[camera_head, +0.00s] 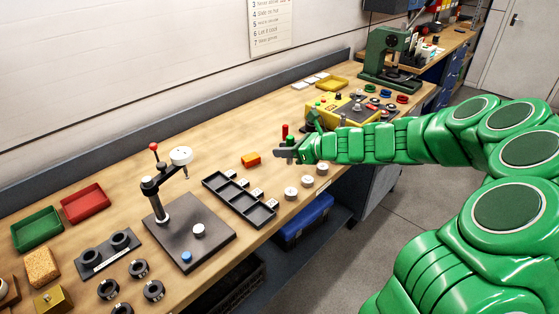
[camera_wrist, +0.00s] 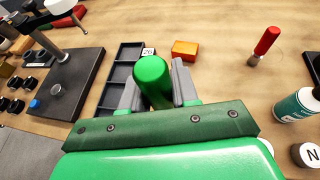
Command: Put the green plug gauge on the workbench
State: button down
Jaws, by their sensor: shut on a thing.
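My gripper (camera_head: 287,152) is out over the workbench (camera_head: 115,180), near the middle of its length. In the wrist view its two grey fingers (camera_wrist: 155,92) are closed on the green plug gauge (camera_wrist: 152,78), a green cylinder with a rounded end. The gauge hides part of the bench behind it. The wooden bench top also shows in the wrist view (camera_wrist: 222,85). The gap between gauge and bench is hard to judge.
A black compartment tray (camera_head: 238,200) and an orange-red block (camera_head: 250,160) lie left of my gripper. A red-handled tool (camera_wrist: 267,42) and a teal-labelled bottle (camera_wrist: 296,106) stand on the right in the wrist view. A stand with a dark base (camera_head: 190,240) is further left.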

jog(key=w+f, duration=0.2)
jog(key=w+a+f, duration=0.1)
jog(key=w+f, duration=0.3)
jog(key=w, duration=0.1)
jog(key=shift+a, duration=0.15)
jog(key=shift+w+f, duration=0.7)
jog(key=shift+f, duration=1.6)
jog(key=c, duration=0.8)
grip_release()
jog(key=shift+f, duration=0.15)
jog(key=shift+c, duration=0.2)
jog(key=shift+r, duration=0.2)
jog(key=shift+v, duration=5.85)
